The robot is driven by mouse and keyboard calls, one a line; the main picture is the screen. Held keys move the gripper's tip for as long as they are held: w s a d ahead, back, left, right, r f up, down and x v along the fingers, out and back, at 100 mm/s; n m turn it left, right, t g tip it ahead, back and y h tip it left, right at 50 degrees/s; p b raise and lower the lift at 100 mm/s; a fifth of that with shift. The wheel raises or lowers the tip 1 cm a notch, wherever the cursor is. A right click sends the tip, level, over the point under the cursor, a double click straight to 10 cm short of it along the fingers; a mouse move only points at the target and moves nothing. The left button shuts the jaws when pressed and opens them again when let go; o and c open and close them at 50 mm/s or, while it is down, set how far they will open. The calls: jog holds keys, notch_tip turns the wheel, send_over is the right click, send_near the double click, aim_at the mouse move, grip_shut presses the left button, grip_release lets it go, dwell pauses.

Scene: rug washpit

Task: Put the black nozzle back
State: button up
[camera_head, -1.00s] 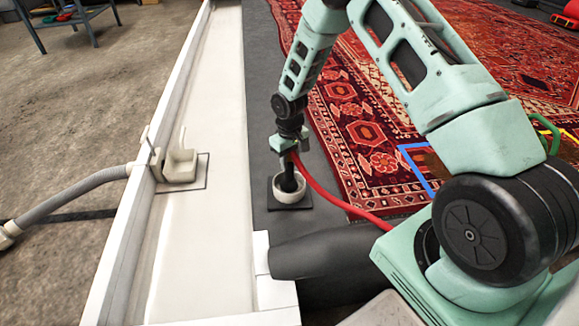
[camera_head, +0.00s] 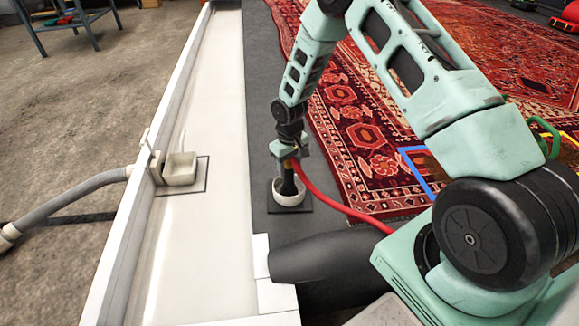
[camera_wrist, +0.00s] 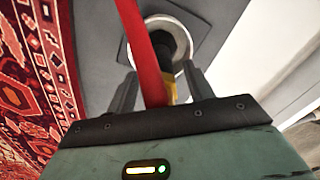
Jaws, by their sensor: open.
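The black nozzle (camera_head: 288,186) stands roughly upright in a round white holder (camera_head: 289,200) on a dark square plate beside the white channel. A red hose (camera_head: 335,205) runs from its top to the right. My gripper (camera_head: 288,160) is above the holder, open, its fingers around the nozzle's upper part. In the wrist view my gripper (camera_wrist: 160,92) has its fingers apart on either side of the red hose (camera_wrist: 146,50) and a yellow part. The black nozzle (camera_wrist: 178,42) shows beyond, inside the white holder (camera_wrist: 160,22). The hose partly hides both.
A white channel (camera_head: 215,120) runs along the left, with a beige box (camera_head: 180,169) and grey hose (camera_head: 85,188) at its wall. A patterned red rug (camera_head: 365,130) lies to the right, with a blue frame (camera_head: 414,172) on it. A black roll (camera_head: 315,255) lies nearer.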

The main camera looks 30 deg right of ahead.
notch_tip(320, 180, up, 11)
jog(key=p, duration=0.3)
jog(key=shift+r, duration=0.2)
jog(key=s+a+r+n, duration=0.3)
jog(key=s+a+r, duration=1)
jog(key=a+r, duration=0.3)
jog(key=s+a+r+n, duration=0.1)
jog(key=s+a+r, duration=0.1)
jog(key=s, duration=0.8)
jog(key=s+a+r+n, duration=0.1)
jog(key=s+a+r, duration=0.1)
jog(key=s, duration=0.8)
jog(key=shift+s+a+r+n+y, duration=0.2)
jog(key=shift+a+n+y, duration=0.1)
jog(key=shift+a+n, duration=0.15)
